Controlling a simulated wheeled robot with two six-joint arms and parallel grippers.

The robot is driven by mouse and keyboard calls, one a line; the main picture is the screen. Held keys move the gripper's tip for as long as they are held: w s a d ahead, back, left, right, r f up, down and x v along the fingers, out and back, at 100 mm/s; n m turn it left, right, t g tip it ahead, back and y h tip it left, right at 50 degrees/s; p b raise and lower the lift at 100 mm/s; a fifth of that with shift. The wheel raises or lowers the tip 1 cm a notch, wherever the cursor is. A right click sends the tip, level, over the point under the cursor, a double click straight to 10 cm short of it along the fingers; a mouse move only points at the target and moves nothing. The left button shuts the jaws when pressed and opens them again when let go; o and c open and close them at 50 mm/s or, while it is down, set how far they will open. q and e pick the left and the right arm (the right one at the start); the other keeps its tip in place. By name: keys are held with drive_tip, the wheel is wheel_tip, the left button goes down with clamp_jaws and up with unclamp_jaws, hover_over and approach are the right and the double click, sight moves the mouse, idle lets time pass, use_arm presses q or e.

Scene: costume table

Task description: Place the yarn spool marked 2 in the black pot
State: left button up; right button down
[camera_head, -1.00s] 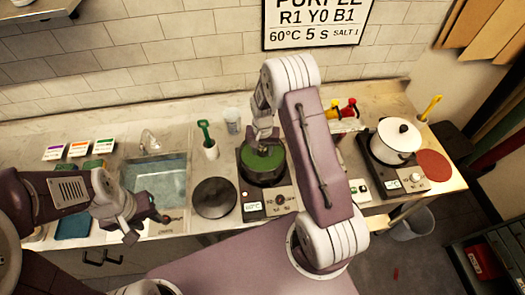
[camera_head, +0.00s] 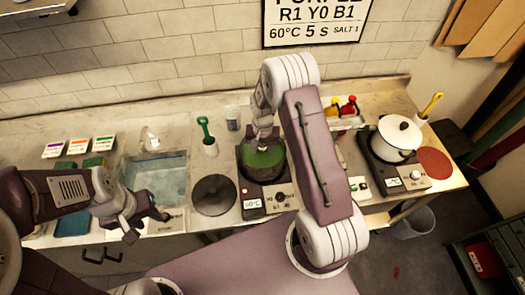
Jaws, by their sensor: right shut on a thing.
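The black pot (camera_head: 262,172) stands on the left hot plate and holds green contents (camera_head: 264,157). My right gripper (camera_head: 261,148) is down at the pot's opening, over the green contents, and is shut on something. The held thing is too small and too covered by the gripper to make out, so I cannot read a number 2 on it. No other yarn spool is clearly visible. My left gripper (camera_head: 150,220) is in front of the sink, well left of the pot, and looks open and empty.
A sink (camera_head: 158,182) is further left. A white lidded pot (camera_head: 396,140) stands on a second hot plate at right.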

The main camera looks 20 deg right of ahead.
drive_tip(key=shift+c, duration=1.9)
unclamp_jaws()
wheel_tip(320, 180, up, 7)
drive_tip(key=p, duration=0.5)
